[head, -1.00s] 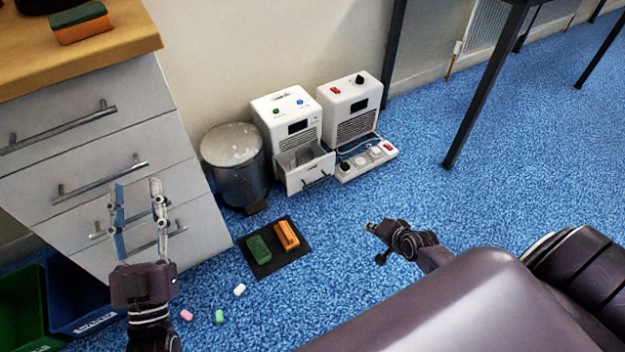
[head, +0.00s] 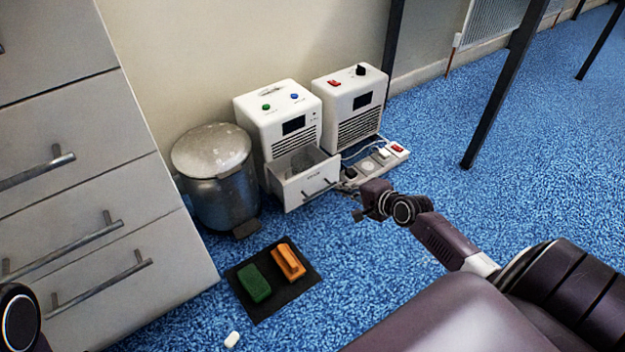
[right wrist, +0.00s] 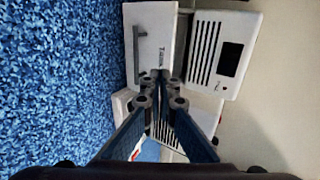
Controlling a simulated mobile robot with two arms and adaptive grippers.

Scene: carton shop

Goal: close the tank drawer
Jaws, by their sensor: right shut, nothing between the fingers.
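The tank drawer (head: 296,188) stands pulled out from the lower front of the left white unit (head: 255,125). Its inside shows from above and its dark handle (head: 320,190) faces me. In the right wrist view the labelled drawer front (right wrist: 158,25) and handle (right wrist: 138,55) are at the top. My right gripper (head: 356,205) is right of the drawer, low over the floor by the power strip. In the right wrist view its fingertips (right wrist: 163,82) are together and empty, close to the drawer front; whether they touch is unclear. My left gripper is out of view.
A second white unit (head: 345,112) stands to the right, with a power strip (head: 378,165) and cable before it. A metal bin (head: 215,180) is left of the drawer. A black mat (head: 258,308) with green and orange blocks lies in front. Blue floor at right is open.

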